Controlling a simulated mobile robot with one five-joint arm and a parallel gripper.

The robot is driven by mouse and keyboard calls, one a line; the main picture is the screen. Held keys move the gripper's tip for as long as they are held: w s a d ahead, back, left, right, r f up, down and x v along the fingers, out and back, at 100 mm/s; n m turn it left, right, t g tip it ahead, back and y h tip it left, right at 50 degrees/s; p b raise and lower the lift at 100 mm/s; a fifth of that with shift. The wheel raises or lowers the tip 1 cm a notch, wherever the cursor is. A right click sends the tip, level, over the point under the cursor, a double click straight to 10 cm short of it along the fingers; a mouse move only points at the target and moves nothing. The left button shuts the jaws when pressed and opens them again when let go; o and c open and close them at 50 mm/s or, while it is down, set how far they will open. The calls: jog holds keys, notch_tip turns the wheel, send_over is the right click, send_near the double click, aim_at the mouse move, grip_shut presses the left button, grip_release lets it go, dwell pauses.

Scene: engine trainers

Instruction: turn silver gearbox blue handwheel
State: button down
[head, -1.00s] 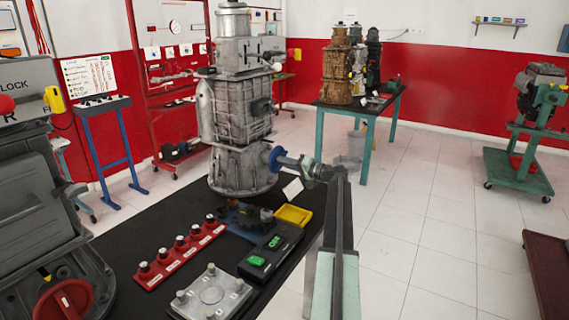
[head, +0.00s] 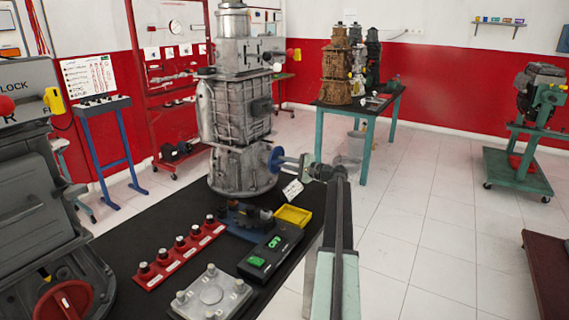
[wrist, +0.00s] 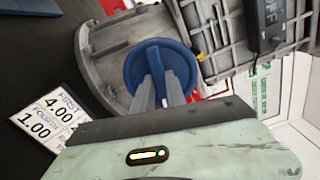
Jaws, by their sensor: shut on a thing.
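The silver gearbox (head: 236,115) stands upright on the black-topped table (head: 125,238). Its blue handwheel (head: 275,159) sits low on the right side and faces right. In the wrist view the handwheel (wrist: 183,62) is a round blue disc beside the grey gearbox housing (wrist: 105,65). My gripper (head: 284,160) reaches the handwheel from the right. In the wrist view both fingers of my gripper (wrist: 158,85) lie against the wheel's face, closed on its middle part. The fingers hide part of the wheel's centre and lower rim.
A yellow tray (head: 293,215), a black box with green switches (head: 270,250) and a row of red blocks (head: 180,255) lie in front of the gearbox. A label card (wrist: 46,118) is beside the wheel. Open floor (head: 430,240) lies to the right.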

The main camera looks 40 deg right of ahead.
jog(key=shift+s, duration=0.1)
dwell(0.5)
jog(key=c, duration=1.4)
grip_release()
jog(key=shift+o, duration=0.2)
jog(key=v, duration=0.8)
jog(key=shift+f, duration=0.1)
